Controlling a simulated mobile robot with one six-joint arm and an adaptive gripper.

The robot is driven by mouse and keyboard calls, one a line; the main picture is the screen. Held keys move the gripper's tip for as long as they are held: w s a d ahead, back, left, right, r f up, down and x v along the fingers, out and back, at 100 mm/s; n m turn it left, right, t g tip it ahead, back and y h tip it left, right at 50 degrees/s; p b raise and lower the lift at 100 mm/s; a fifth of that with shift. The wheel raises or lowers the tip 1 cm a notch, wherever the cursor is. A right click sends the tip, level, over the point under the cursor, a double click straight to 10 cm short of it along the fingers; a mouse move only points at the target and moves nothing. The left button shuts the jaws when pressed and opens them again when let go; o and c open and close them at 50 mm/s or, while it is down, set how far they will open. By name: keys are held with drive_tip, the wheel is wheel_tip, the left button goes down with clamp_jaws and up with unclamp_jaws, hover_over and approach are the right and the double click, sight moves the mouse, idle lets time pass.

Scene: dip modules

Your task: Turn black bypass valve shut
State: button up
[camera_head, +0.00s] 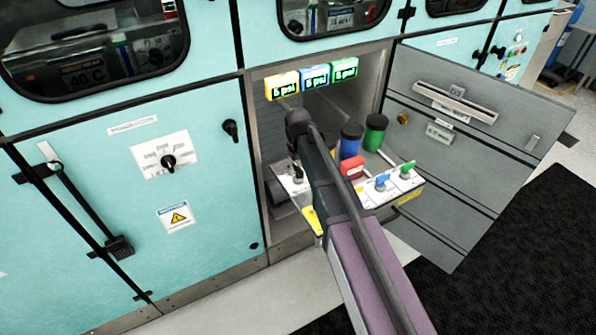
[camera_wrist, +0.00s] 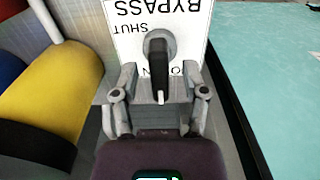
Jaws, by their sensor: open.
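The black bypass valve (camera_wrist: 160,68) is in the upper middle of the wrist view, on a white label plate (camera_wrist: 128,30). The plate reads BYPASS, SHUT and ON, upside down in this view. The valve's handle points down in the picture, between the letters of ON and away from SHUT. My gripper (camera_wrist: 160,92) is open, with one finger on each side of the handle's lower end. I cannot tell whether either finger touches it. In the head view my arm hides much of the valve area.
A blue valve (camera_head: 381,181) and a green valve (camera_head: 406,170) sit on the panel at right. A yellow cylinder (camera_wrist: 60,80) lies left of my gripper. A grey door (camera_head: 470,150) stands open.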

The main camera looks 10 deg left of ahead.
clamp_jaws()
drive_tip(key=shift+m, duration=0.4)
drive_tip(key=m, duration=0.7)
drive_tip(key=shift+m, duration=0.4)
drive_tip(key=m, duration=0.4)
drive_tip(key=shift+m, duration=0.3)
drive_tip(key=m, duration=0.4)
drive_tip(key=shift+m, duration=0.4)
